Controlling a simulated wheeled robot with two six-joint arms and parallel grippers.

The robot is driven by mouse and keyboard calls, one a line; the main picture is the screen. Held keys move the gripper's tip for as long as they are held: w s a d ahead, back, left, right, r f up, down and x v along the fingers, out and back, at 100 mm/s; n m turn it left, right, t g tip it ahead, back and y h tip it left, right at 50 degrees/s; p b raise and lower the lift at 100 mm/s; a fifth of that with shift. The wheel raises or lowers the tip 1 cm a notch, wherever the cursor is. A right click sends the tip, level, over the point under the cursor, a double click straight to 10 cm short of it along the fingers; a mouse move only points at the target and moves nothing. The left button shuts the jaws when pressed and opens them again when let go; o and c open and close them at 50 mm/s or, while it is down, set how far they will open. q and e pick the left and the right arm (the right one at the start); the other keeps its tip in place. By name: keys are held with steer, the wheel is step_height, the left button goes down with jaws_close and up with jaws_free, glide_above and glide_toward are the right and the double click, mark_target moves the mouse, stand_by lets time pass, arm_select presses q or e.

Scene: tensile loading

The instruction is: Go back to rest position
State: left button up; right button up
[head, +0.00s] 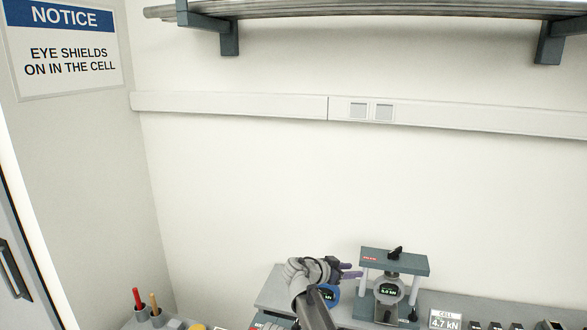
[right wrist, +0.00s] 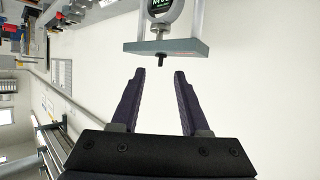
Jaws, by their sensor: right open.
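My right gripper (head: 350,270) is at the bottom middle of the head view, just left of a tensile test frame (head: 395,262) with a round gauge showing green digits. In the right wrist view the right gripper (right wrist: 158,75) has its two dark purple fingers apart with nothing between them. The frame's grey plate (right wrist: 167,47) with a small dark stud shows just beyond the fingertips, apart from them. My left gripper is in neither view.
A sign reading 4.7 kN (head: 445,320) stands right of the frame, beside several dark pieces. A cup with red and brown handles (head: 142,312) is at the lower left. A wall shelf (head: 380,10) runs above.

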steer(key=s+d+f+n+g+y, duration=0.25)
steer(key=s+f, duration=0.35)
steer(key=s, duration=0.3)
steer(key=s+d+f+n+g+y, duration=0.25)
steer(key=s+f+n+y, duration=0.2)
steer(key=s, duration=0.35)
steer(key=s+a+f+n+g+y, duration=0.1)
steer(key=s+a+f+n+y, duration=0.25)
steer(key=s, duration=0.45)
arm_select(q)
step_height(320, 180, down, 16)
steer(key=b, duration=1.5)
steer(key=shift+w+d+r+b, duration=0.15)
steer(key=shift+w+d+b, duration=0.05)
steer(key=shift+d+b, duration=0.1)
arm_select(e)
steer(key=s+a+f+n+g, duration=0.1)
steer(key=s+a+f+n, duration=0.3)
steer(key=a+f, duration=0.8)
step_height(320, 180, down, 3)
steer(key=shift+s+r+g+h, duration=0.1)
steer(key=shift+s+g+h, duration=0.25)
steer(key=shift+s, duration=0.85)
